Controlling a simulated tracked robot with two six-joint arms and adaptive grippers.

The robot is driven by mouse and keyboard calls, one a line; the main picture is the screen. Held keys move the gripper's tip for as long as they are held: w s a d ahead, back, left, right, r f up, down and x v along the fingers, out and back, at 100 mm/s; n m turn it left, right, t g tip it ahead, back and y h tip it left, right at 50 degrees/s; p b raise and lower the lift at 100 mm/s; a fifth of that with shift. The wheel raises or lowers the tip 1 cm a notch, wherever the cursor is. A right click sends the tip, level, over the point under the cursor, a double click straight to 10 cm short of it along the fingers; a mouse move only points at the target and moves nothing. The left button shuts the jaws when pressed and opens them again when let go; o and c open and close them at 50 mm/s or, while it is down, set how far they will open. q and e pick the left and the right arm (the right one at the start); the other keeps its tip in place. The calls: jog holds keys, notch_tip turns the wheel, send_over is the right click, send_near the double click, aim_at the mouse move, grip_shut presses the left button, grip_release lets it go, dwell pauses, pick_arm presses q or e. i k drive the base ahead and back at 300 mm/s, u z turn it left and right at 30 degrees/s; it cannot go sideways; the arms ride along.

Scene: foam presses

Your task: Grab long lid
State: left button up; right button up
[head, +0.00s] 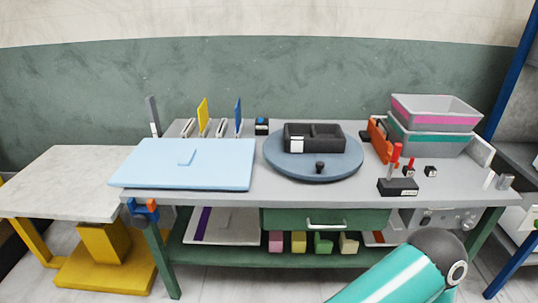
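A large flat light-blue panel (210,166) with a small raised block on top lies at the left of the grey workbench; it looks like the long lid, though I cannot be sure. Its left end reaches out toward the white side table. Neither of my grippers shows in the head view. Only a teal and dark link of one of my arms shows at the bottom right, well away from the panel.
A round blue-grey turntable (285,165) carries a black divided tray (327,140). Stacked bins (435,122) stand at the right. Upright coloured boards (203,115) stand behind the panel. A white side table (60,175) adjoins left. A green drawer (290,219) is below.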

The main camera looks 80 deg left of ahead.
aim_at(200, 163)
jog(key=z, duration=1.35)
jog(key=i, duration=0.1)
jog(key=u, duration=2.95)
jog(key=i, duration=0.3)
jog(key=u, duration=2.2)
jog(key=k, duration=0.4)
jog(key=u, duration=0.45)
jog(key=i, duration=1.5)
jog(key=z, duration=0.5)
